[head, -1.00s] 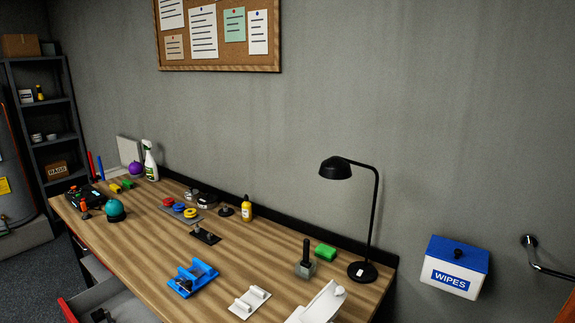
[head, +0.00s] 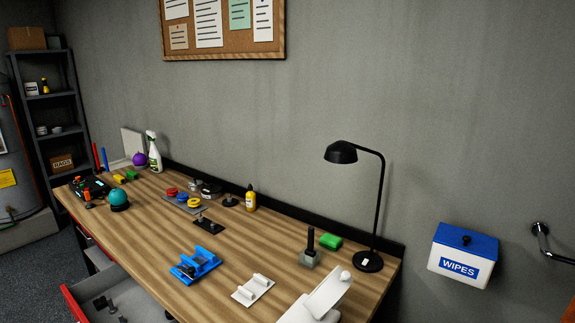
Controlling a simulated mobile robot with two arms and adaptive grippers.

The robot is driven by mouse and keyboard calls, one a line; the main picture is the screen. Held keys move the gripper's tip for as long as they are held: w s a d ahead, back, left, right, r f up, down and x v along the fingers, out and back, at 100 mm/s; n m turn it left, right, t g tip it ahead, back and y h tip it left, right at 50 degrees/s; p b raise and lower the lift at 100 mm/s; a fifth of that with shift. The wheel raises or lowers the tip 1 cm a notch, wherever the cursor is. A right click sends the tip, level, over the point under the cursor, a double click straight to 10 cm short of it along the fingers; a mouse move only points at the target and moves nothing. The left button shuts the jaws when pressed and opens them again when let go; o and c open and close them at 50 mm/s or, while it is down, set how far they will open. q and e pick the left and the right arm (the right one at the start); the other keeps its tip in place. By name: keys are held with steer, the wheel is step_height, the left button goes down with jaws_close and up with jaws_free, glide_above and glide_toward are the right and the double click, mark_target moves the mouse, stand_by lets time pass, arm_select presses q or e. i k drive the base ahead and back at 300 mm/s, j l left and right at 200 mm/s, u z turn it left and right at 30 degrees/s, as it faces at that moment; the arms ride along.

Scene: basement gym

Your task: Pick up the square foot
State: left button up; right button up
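I cannot tell for sure which thing is the square foot. A grey, square-looking block with a black upright post (head: 310,257) stands on the workbench, left of the lamp base. A dark flat plate with small upright posts (head: 209,225) lies near the bench's middle. A round black foot with a short stem (head: 230,201) stands behind that plate. Small dark parts (head: 101,303) lie in the open drawer (head: 85,290), too small to identify. Neither of my grippers is in view.
The wooden workbench (head: 150,215) runs along the wall. A blue fixture (head: 195,266), a white bracket (head: 252,290) and a white sloped stand (head: 322,300) are near its front. A black lamp (head: 369,262), green block (head: 328,241) and yellow bottle (head: 250,200) stand behind.

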mark_target(101, 303)
steer(key=u, duration=1.3)
steer(key=i+j+z, duration=0.35)
steer(key=i+j, duration=0.2)
